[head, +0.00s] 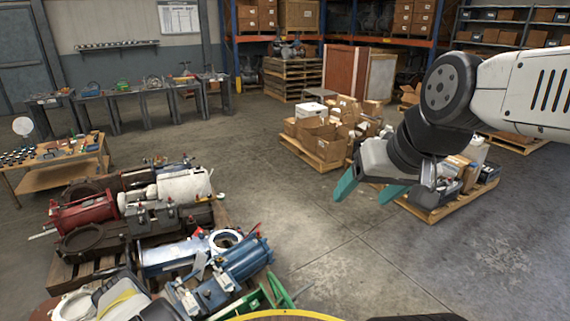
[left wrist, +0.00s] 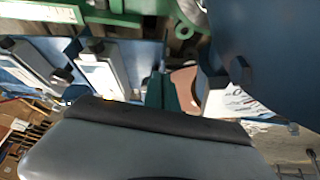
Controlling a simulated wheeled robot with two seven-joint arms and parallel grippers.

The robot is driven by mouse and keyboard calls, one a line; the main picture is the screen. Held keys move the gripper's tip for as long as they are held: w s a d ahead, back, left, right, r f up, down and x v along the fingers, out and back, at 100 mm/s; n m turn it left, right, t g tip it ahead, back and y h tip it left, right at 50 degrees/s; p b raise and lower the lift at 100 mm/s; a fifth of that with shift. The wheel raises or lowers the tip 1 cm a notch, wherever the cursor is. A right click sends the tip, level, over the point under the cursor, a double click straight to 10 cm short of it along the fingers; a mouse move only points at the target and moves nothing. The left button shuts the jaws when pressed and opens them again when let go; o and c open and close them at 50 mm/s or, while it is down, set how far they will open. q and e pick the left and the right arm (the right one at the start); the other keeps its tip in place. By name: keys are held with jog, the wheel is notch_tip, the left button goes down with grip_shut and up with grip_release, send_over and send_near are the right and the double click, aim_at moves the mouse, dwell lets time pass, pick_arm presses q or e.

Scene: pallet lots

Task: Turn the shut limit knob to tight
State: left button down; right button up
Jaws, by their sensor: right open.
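I cannot pick out the shut limit knob for certain in either view. Blue valve actuators (head: 240,258) lie at the near end of a pallet, at the lower left of the head view. In the left wrist view, blue metal (left wrist: 265,60) fills the right side, and a white plate with small print (left wrist: 232,102) shows below it. My left gripper (left wrist: 168,90) shows its teal fingers close to these parts. Its fingertips are partly hidden and its opening is unclear. My right gripper (head: 369,190) has its teal fingers apart, empty, over the floor on the right.
A red actuator (head: 85,212) and a white cylinder (head: 184,186) lie on the same pallet. A green frame (head: 268,297) is at its near edge. Pallets of cardboard boxes (head: 325,140) stand farther back. The floor (head: 290,200) between is clear.

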pick_arm(q)
jog(key=shift+a+r, duration=0.1)
jog(key=r, duration=0.4)
jog(key=s+r, duration=0.1)
jog(key=shift+r, duration=0.4)
